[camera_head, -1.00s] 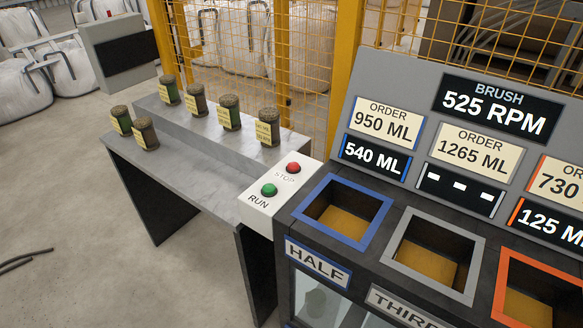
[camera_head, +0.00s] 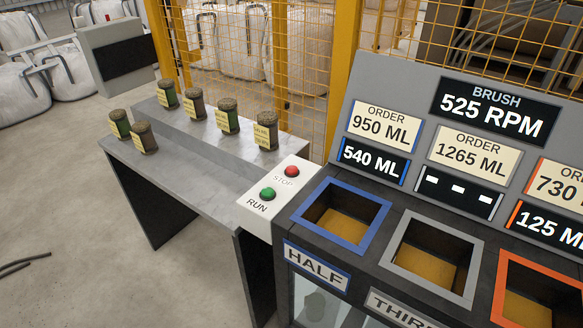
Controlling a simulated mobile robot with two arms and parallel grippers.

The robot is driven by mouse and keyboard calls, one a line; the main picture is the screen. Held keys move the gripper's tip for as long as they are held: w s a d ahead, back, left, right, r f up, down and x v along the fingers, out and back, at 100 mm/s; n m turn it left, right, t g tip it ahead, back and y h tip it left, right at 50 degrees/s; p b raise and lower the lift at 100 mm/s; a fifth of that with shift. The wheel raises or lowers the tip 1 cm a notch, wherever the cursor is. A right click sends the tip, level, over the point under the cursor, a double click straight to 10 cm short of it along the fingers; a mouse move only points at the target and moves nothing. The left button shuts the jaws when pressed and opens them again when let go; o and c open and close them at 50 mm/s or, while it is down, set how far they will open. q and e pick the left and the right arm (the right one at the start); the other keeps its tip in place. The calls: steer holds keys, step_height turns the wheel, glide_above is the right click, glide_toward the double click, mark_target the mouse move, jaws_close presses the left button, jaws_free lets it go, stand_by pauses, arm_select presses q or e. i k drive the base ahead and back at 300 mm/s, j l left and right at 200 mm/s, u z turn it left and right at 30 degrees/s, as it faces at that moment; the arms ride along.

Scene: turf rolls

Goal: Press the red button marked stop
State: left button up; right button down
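The red button (camera_head: 291,171) marked STOP sits on the upper part of a white control box (camera_head: 256,222). The green button (camera_head: 268,194) marked RUN is below it on the same box. The box stands at the right end of the grey table, against the dark machine. Nothing covers the red button. Neither of my grippers shows in this view.
The grey table (camera_head: 185,190) bears several small labelled turf rolls, some on a raised step (camera_head: 190,124). The machine's blue (camera_head: 376,228), grey (camera_head: 470,280) and orange framed bins are at right, below a display panel (camera_head: 395,78). Yellow mesh fencing (camera_head: 342,80) stands behind.

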mark_target(292, 170)
steer(key=i+j, duration=0.1)
steer(key=j, duration=0.3)
steer(key=i+j+z, duration=0.1)
steer(key=j, duration=0.3)
steer(key=i+j, duration=0.15)
steer(key=j, duration=0.25)
steer(key=i+j, duration=0.1)
steer(key=j, duration=0.35)
steer(key=i+j+z, duration=0.1)
steer(key=j, duration=0.3)
